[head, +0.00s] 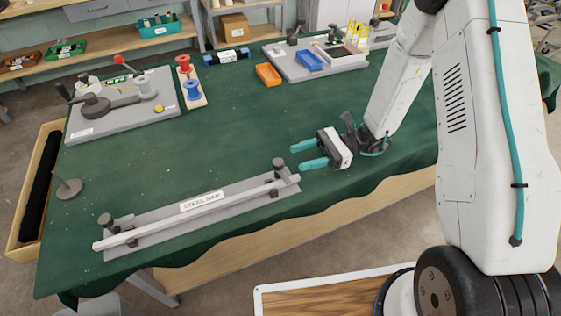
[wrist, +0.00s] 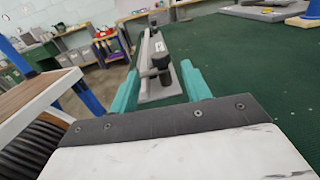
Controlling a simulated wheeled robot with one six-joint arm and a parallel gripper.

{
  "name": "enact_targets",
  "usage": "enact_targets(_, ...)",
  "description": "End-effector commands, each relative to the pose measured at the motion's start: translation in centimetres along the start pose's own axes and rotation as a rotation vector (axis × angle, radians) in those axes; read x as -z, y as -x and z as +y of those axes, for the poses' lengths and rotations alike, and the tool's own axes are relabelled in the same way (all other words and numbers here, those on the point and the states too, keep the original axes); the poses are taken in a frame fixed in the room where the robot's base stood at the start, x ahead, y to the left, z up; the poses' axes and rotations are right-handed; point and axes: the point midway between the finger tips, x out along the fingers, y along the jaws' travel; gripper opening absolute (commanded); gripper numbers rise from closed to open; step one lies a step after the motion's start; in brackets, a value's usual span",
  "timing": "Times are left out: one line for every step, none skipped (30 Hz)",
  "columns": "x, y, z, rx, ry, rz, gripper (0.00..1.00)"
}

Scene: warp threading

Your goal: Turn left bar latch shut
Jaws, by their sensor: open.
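A long pale bar (head: 197,216) with a white label lies along a grey base plate (head: 240,206) at the table's front edge. The left bar latch (head: 106,221), with a dark round knob, stands at the bar's left end. A similar right latch (head: 277,166) stands near its right end. My gripper (head: 297,156) is open and empty, its teal fingers pointing left, close to the right latch and far from the left one. In the wrist view, a dark latch knob (wrist: 161,62) shows between my fingers (wrist: 160,72), ahead of them. Whether either latch is turned over the bar is unclear.
A grey board with a dark crank-like device (head: 118,100) and red and blue spools (head: 192,88) stand at the back left. A round base with a rod (head: 68,187) stands at the left edge. An orange tray (head: 268,75) lies at the back. The middle cloth is clear.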

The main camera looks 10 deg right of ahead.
Motion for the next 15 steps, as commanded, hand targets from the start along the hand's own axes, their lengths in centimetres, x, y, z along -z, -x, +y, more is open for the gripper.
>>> enact_targets(0.0,-0.6,0.0,-0.001,-0.004,-0.001,0.48)
enact_targets(0.0,-1.0,0.0,0.000,-0.004,-0.001,0.48)
enact_targets(0.0,-1.6,0.0,-0.001,-0.003,-0.001,0.48)
enact_targets(0.0,-2.1,0.1,-0.002,-0.003,-0.001,0.48)
enact_targets(0.0,-2.6,0.1,-0.001,-0.004,-0.001,0.48)
enact_targets(0.0,-3.4,0.1,-0.002,-0.003,0.000,0.48)
enact_targets(0.0,-3.8,0.1,-0.001,-0.003,0.000,0.48)
enact_targets(0.0,-4.3,0.0,0.000,-0.003,0.000,0.48)
enact_targets(0.0,-4.9,0.1,-0.001,-0.003,0.000,0.48)
enact_targets(0.0,-5.3,0.0,0.001,-0.003,0.000,0.48)
enact_targets(0.0,-5.7,0.0,0.001,-0.003,0.000,0.48)
enact_targets(0.0,-6.2,0.0,0.001,-0.003,0.000,0.48)
enact_targets(0.0,-6.5,0.0,0.002,-0.003,0.000,0.48)
enact_targets(0.0,-6.7,0.0,0.003,-0.003,0.000,0.48)
enact_targets(0.0,-7.0,0.0,0.003,-0.003,-0.001,0.48)
